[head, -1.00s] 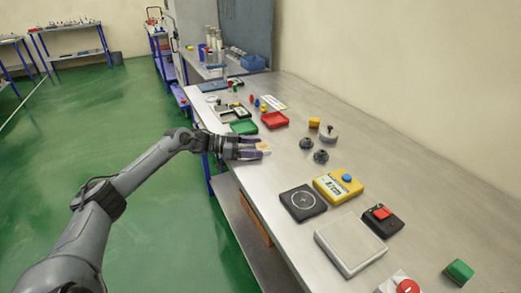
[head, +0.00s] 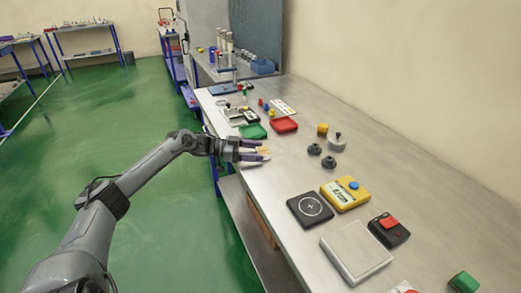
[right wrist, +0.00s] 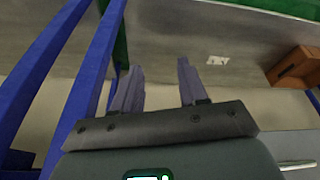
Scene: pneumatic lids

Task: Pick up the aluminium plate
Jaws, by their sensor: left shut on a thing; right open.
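My left gripper (head: 262,151) reaches over the near left edge of the bench in the head view. It is shut on a small tan piece (head: 264,150) that shows between its fingers. The fingers hide part of this piece, and I cannot tell its material. A pale grey square slab (head: 357,250) lies flat toward the front of the bench, well apart from the left gripper; I cannot tell whether it is the aluminium plate. My right gripper (right wrist: 160,66) is open and empty in the right wrist view, beside blue frame legs.
A green tray (head: 253,131) and a red tray (head: 284,124) lie beyond the left gripper. Dark knobs (head: 328,162), a black square pad (head: 310,208), a yellow box (head: 345,194) and a red-buttoned black box (head: 389,229) stand on the bench. A brown box (right wrist: 294,66) shows in the right wrist view.

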